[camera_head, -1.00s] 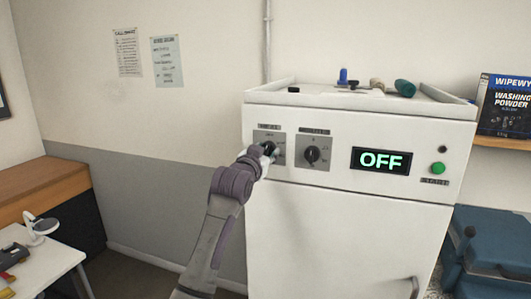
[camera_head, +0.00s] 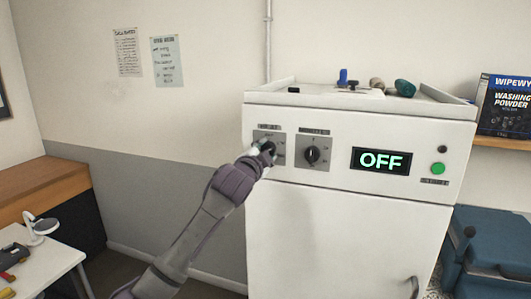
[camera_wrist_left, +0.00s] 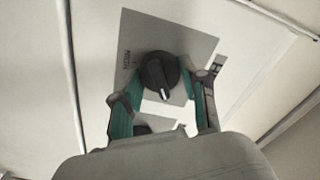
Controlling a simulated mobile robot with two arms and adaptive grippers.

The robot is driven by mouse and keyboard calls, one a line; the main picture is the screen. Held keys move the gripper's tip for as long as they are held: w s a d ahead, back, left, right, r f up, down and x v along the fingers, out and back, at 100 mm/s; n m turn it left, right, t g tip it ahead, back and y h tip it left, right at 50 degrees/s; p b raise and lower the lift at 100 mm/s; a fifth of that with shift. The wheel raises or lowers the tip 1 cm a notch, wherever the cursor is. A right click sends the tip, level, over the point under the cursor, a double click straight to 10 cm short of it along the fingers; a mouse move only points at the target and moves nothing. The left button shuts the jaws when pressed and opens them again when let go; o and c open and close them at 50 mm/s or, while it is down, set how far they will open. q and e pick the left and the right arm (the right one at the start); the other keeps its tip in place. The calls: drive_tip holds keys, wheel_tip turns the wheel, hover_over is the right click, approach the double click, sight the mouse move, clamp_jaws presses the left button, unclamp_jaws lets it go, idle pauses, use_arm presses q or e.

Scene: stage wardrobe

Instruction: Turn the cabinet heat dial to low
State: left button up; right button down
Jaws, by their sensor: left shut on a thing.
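The heat dial (camera_head: 268,147) is a black knob on a grey square plate, at the left of the white cabinet's (camera_head: 330,230) front panel. My left gripper (camera_head: 259,154) comes in from the left and is shut on this dial. The left wrist view shows the black dial (camera_wrist_left: 158,72) with a white pointer mark towards the bottom of that picture. The green-padded fingers of the left gripper (camera_wrist_left: 165,98) lie on either side of it. Print on the plate is partly hidden or too small to read fully. My right gripper is not in view.
A second black dial (camera_head: 312,155) sits close to the right. Further right are a display reading OFF (camera_head: 381,160) and a green button (camera_head: 438,168). Small items (camera_head: 377,85) lie on the cabinet top. A white table (camera_head: 45,258) stands at lower left.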

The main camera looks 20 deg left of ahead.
use_arm(q)
drive_tip(key=shift+m, duration=0.3)
drive_tip(key=o, duration=1.1)
drive_tip(key=shift+o, duration=0.2)
drive_tip(key=s, duration=1.2)
drive_tip(key=shift+a, duration=0.15)
